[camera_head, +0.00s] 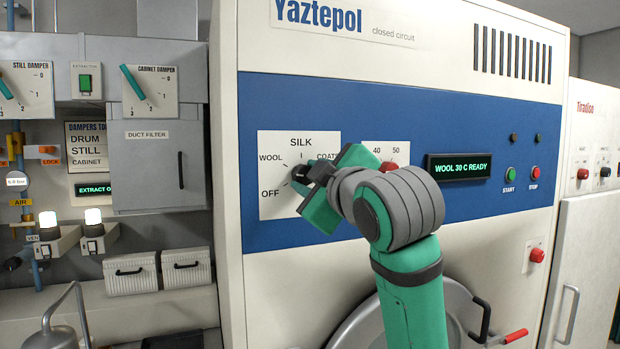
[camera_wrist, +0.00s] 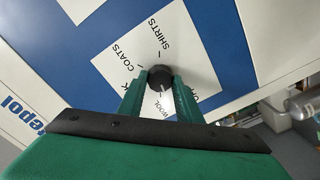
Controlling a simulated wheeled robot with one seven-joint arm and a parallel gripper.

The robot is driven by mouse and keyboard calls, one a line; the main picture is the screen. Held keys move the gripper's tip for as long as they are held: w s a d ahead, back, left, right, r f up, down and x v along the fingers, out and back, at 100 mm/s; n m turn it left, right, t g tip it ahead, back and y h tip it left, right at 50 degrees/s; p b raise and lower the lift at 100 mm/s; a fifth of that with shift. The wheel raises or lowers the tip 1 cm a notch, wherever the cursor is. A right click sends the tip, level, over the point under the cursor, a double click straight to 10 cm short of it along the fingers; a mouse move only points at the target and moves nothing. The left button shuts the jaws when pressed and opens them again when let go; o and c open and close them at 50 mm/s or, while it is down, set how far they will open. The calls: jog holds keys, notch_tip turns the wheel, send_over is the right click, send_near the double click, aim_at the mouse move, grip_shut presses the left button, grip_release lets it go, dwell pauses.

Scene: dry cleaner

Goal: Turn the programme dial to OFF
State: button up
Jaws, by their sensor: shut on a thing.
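The programme dial is a small black knob (camera_head: 300,174) on a white label plate (camera_head: 272,212) with OFF, WOOL, SILK and a partly hidden COATS. My gripper (camera_head: 308,180) is at the knob and covers the right part of the plate. In the wrist view the knob (camera_wrist: 160,77) sits between the two green fingers of my gripper (camera_wrist: 160,84), which are shut on it. Its white pointer line points towards the WOOL label. The display (camera_head: 459,167) reads "WOOL 30 C READY".
A red dial (camera_head: 388,167) marked 40 and 50 is close to the right of my gripper, partly hidden. Green START (camera_head: 510,173) and red STOP (camera_head: 534,173) buttons are further right. A round door (camera_head: 465,310) with a handle is below, partly behind my arm.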

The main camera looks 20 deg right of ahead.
jog(key=shift+n, duration=3.9)
jog(key=o, duration=1)
jog(key=shift+o, duration=0.2)
jog(key=s, duration=1.1)
jog(key=shift+d, duration=0.15)
jog(key=shift+w, duration=0.1)
